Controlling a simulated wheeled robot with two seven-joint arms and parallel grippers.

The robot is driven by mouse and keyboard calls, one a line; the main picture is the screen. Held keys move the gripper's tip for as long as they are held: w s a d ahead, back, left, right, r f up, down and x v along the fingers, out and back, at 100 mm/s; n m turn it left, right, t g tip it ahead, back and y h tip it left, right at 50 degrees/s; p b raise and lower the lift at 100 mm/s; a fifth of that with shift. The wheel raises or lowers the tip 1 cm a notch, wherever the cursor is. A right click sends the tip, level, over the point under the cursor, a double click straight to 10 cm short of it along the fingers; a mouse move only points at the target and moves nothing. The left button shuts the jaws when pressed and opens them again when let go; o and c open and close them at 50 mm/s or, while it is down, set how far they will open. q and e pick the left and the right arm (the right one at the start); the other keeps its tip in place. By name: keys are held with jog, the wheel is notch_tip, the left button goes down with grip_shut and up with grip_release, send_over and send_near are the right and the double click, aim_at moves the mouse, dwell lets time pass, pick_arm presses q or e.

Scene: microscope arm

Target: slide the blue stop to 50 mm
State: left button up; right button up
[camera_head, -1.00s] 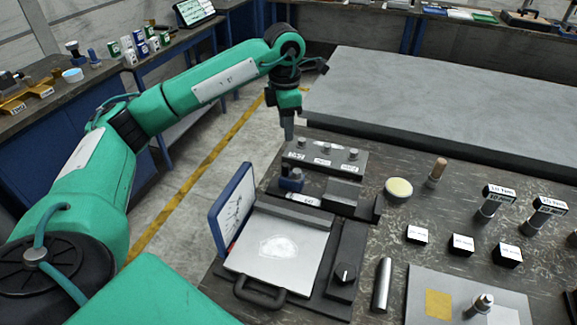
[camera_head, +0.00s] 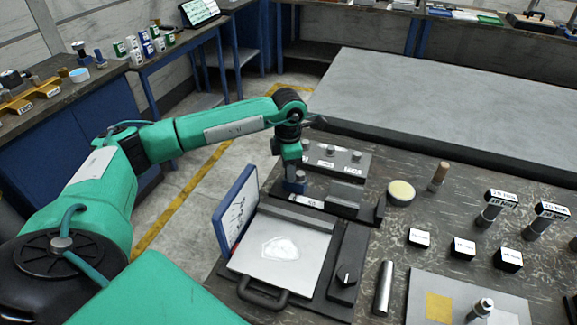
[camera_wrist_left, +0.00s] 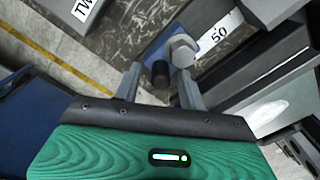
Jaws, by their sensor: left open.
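The blue stop (camera_head: 297,186) with its silver knob sits at the left end of the rail beside the white label plate (camera_head: 311,201). In the left wrist view the blue stop (camera_wrist_left: 154,46) shows under the silver knob (camera_wrist_left: 182,49), next to a label reading 50 (camera_wrist_left: 218,33). My left gripper (camera_head: 292,174) points down right at the stop. In the left wrist view its two fingers (camera_wrist_left: 160,80) are apart, at either side of the stop's near end. Contact with the stop cannot be told. My right gripper is not in view.
A dark block with several knobs (camera_head: 335,158) stands behind the rail. A framed blue panel (camera_head: 236,208) and a plate with a handle (camera_head: 275,262) are in front.

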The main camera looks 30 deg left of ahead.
aim_at(305, 181)
pick_arm(q)
grip_shut()
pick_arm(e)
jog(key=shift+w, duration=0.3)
pick_arm(q)
jog(key=shift+d, duration=0.1)
jog(key=d, duration=0.2)
jog(key=w+d, duration=0.1)
jog(key=d, duration=0.1)
jog(key=shift+d, duration=0.25)
jog(key=shift+w+d, duration=0.1)
jog(key=shift+d, duration=0.05)
grip_release()
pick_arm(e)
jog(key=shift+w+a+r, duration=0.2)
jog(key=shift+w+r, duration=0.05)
